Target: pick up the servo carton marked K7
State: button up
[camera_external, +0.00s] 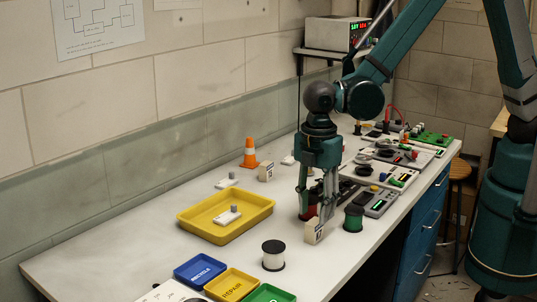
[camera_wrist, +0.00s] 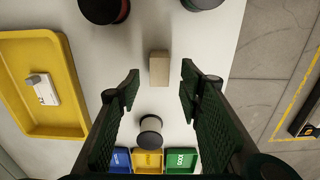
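A small beige servo carton (camera_external: 313,233) stands on the bench below my gripper (camera_external: 316,207). A dark marking shows on its face, but it is too small to read surely as K7. In the wrist view the carton (camera_wrist: 159,69) shows its plain top, in the gap between the fingertips of my gripper (camera_wrist: 160,82). My gripper is open and points down, with a finger to each side of the carton and apart from it in the wrist view. A second small carton (camera_external: 265,172) stands farther back by the orange cone; its marking is not readable.
A white spool (camera_external: 273,256), a green spool (camera_external: 354,219) and a red spool (camera_wrist: 104,8) stand near the carton. A yellow tray (camera_external: 188,221) holding a white servo lies to the left. Sorting trays (camera_external: 231,285) sit at the front. Electronics boards (camera_external: 384,203) crowd the right.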

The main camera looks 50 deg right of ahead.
aim_at(315, 222)
jog(key=shift+f, duration=0.1)
jog(key=shift+f, duration=2.5)
jog(key=c, duration=1)
